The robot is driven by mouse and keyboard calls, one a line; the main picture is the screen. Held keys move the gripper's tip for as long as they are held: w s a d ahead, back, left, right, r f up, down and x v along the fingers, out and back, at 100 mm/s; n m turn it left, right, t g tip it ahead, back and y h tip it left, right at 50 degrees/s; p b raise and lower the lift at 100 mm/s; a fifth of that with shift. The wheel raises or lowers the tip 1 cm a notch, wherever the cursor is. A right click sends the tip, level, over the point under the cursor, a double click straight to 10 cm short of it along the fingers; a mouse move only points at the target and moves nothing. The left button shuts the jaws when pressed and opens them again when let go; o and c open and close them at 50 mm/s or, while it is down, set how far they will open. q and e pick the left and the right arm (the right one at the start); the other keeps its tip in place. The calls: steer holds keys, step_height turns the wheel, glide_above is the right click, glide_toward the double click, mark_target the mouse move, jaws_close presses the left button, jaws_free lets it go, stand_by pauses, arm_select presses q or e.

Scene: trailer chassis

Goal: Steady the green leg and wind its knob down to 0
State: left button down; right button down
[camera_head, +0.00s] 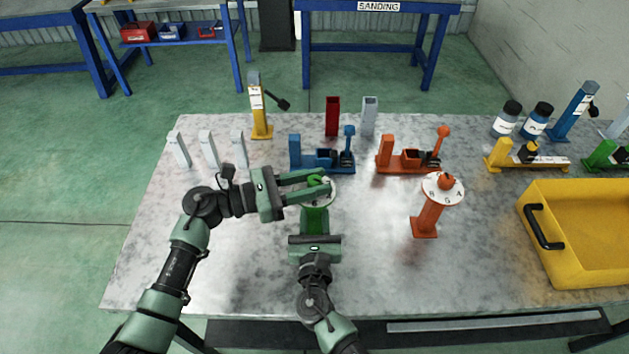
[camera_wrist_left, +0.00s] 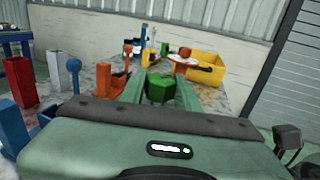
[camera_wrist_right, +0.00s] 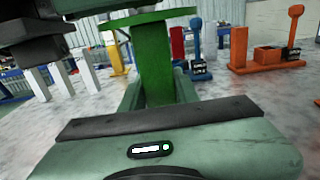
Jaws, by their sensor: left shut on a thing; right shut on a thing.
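The green leg (camera_head: 314,222) stands upright on the table, with a pale dial plate on top and a green knob (camera_head: 317,181) above it. My left gripper (camera_head: 318,182) comes from the left and is shut on the knob, which also shows between its fingers in the left wrist view (camera_wrist_left: 160,87). My right gripper (camera_wrist_right: 158,95) comes from the front and is shut on the leg's post; the post also shows in the right wrist view (camera_wrist_right: 152,62). The dial's marks and the knob's pointer are mostly hidden by my left fingers.
An orange leg (camera_head: 428,215) with a lettered dial stands to the right. Behind are a blue fixture (camera_head: 322,160) and an orange fixture (camera_head: 405,163). A yellow bin (camera_head: 590,270) is at the right. The table's left front is clear.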

arm_select(q)
steer(key=shift+f+t, duration=0.1)
steer(key=shift+t, duration=0.2)
steer(key=n+t+y, duration=0.1)
steer(key=n+t, duration=0.1)
steer(key=t, duration=0.1)
steer(key=n+t+y, duration=0.2)
steer(key=t, duration=0.1)
steer(key=shift+n+y, duration=0.3)
steer(key=shift+n, duration=0.1)
steer(key=shift+d+n+t+y, duration=0.15)
steer(key=shift+n+t+y, duration=1.5)
steer(key=shift+y, duration=0.55)
steer(key=shift+n+t, duration=0.35)
steer(key=c, duration=1)
jaws_free()
steer(key=shift+a, duration=0.2)
